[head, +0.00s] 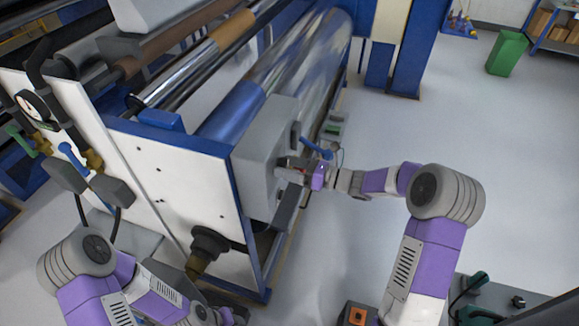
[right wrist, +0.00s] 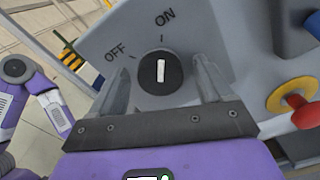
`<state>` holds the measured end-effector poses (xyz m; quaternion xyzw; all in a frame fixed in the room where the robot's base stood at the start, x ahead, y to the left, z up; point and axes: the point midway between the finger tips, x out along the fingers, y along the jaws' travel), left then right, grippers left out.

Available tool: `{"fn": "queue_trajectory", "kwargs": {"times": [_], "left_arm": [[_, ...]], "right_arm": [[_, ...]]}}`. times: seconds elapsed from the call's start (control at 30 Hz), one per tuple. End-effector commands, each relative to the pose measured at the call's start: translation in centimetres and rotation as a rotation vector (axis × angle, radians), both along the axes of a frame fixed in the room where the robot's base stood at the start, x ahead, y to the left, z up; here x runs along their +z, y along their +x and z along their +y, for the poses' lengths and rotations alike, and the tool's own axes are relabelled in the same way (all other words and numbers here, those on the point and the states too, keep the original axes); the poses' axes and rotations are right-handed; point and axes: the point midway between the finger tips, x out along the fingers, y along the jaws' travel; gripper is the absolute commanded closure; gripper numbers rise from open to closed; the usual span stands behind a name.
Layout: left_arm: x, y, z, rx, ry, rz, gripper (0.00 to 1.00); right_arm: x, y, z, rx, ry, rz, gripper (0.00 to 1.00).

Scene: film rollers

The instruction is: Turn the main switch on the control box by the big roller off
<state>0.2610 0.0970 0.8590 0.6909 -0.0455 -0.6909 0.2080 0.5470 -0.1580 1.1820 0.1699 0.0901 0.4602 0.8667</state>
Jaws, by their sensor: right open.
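The main switch (right wrist: 160,74) is a round black knob with a white bar on a grey panel in the right wrist view. The bar points up toward the mark under the word ON; OFF is printed to its left. My right gripper (right wrist: 160,66) is open, with one finger on each side of the knob; whether they touch it I cannot tell. In the head view the grey control box (head: 258,168) sits on the end of the roller machine, and my right gripper (head: 289,174) is at its right side. The switch is hidden there. My left gripper's fingers do not show at the bottom edge.
A blue handle (head: 316,148) sticks out near the box. The big roller (head: 285,75) runs away behind it.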

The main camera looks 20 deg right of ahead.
Motion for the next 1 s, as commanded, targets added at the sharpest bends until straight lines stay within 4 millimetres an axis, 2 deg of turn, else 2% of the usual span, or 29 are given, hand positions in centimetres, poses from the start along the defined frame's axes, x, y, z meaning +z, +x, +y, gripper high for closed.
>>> {"fn": "queue_trajectory", "kwargs": {"times": [0.03,0.3,0.4,0.67,1.0], "left_arm": [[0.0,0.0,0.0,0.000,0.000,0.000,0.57],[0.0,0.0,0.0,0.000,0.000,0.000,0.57],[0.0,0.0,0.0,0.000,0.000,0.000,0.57],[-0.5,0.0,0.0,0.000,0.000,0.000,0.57],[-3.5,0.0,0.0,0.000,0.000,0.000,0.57]], "right_arm": [[0.0,0.0,0.0,0.000,0.000,0.000,0.23],[0.0,0.0,0.0,0.000,0.000,0.000,0.65],[0.0,0.0,0.0,0.000,0.000,0.000,0.77],[-0.1,0.0,0.0,0.000,-0.018,-0.027,0.77],[-0.4,-0.1,0.0,-0.001,-0.139,-0.205,0.77]]}}
